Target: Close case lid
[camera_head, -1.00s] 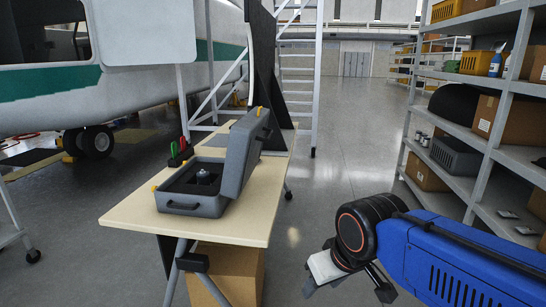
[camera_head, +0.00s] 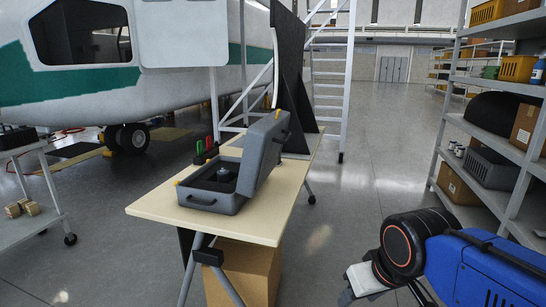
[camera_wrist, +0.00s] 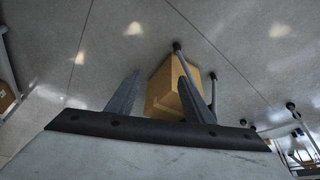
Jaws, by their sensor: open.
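A grey case (camera_head: 210,196) sits on a light wooden table (camera_head: 255,226). Its lid (camera_head: 266,155) stands open, raised on the right side of the base. A dark round object (camera_head: 228,172) lies inside the base. Yellow latches show on the case. My gripper (camera_head: 357,290) is at the lower right in the head view, to the right of the table and apart from the case, partly cut by the frame edge. In the wrist view my gripper (camera_wrist: 160,95) has its two fingers apart with nothing held; the case is not visible there.
A cardboard box (camera_head: 246,272) stands under the table. It also shows in the wrist view (camera_wrist: 165,88). Shelves (camera_head: 500,150) line the right, and an aircraft (camera_head: 90,85) and a white ladder (camera_head: 330,75) stand behind. A cart (camera_head: 30,150) is at left. Floor right of the table is clear.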

